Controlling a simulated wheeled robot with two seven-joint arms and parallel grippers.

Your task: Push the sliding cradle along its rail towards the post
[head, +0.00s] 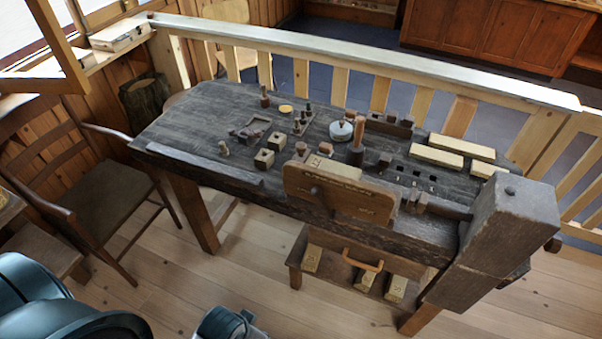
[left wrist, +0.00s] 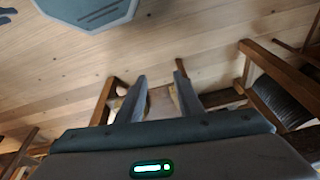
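The dark workbench (head: 190,125) carries several small wooden pieces. A narrow dark strip with several upright pegs (head: 303,118) lies near its middle back, and a dark square frame (head: 250,129) lies left of it. At this size I cannot tell which piece is the sliding cradle, its rail or the post. A turned brown upright piece (head: 355,152) stands right of centre. My left gripper (left wrist: 160,78) shows in the left wrist view with its fingers apart and nothing between them. It points over the floor, away from the bench top. My right gripper is not in view.
A big dark block (head: 512,210) stands at the bench's right end. A brown board (head: 340,190) rises at its front edge. Pale bars (head: 437,156) lie at the right back. A railing (head: 350,55) runs behind; a chair (head: 95,175) stands left. Floor in front is partly free.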

